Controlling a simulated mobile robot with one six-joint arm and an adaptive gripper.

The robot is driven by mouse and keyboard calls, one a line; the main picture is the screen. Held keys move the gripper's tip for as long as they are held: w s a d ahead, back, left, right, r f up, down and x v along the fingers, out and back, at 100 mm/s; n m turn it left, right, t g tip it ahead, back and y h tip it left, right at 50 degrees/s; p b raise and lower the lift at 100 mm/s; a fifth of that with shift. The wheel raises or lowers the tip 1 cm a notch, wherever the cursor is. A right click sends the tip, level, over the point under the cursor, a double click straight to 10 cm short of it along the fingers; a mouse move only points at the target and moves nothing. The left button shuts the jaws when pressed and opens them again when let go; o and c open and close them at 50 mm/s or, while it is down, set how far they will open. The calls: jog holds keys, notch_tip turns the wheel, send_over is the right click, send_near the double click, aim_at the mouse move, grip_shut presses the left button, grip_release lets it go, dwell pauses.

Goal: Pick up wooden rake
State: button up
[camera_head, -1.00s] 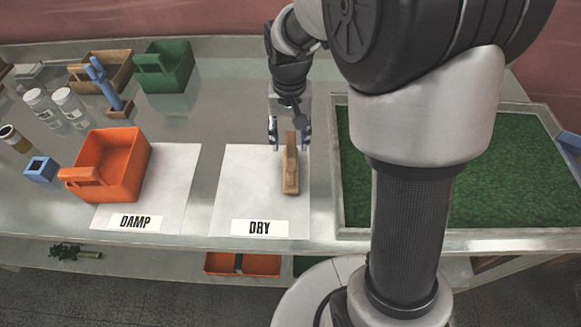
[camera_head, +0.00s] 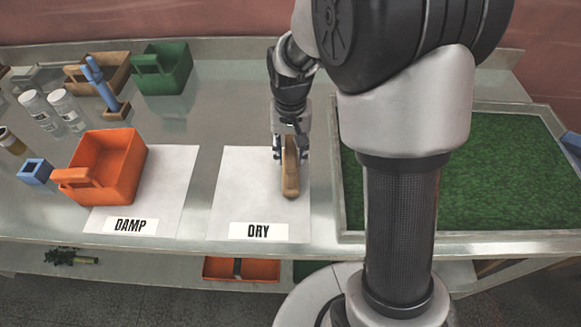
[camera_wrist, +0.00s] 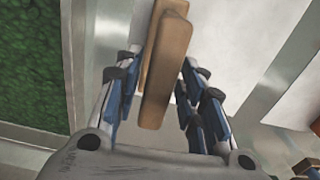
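The wooden rake (camera_head: 290,177), a tan wooden piece, is at the right edge of the white DRY sheet (camera_head: 236,195). My gripper (camera_head: 290,151) is lowered at its far end, with a finger on either side. In the wrist view the rake (camera_wrist: 166,70) lies between my blue-padded fingers (camera_wrist: 163,70). Narrow gaps show beside its near part, so my gripper looks partly open. Contact at the fingertips is hard to judge.
The grass-filled tray (camera_head: 342,200) is close to the right. An orange bin (camera_head: 118,165) stands on the DAMP sheet (camera_head: 160,215). A green bin (camera_head: 165,70), a blue tool (camera_head: 100,82) and white jars (camera_head: 68,108) stand at the back left.

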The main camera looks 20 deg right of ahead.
grip_shut()
dwell(0.6)
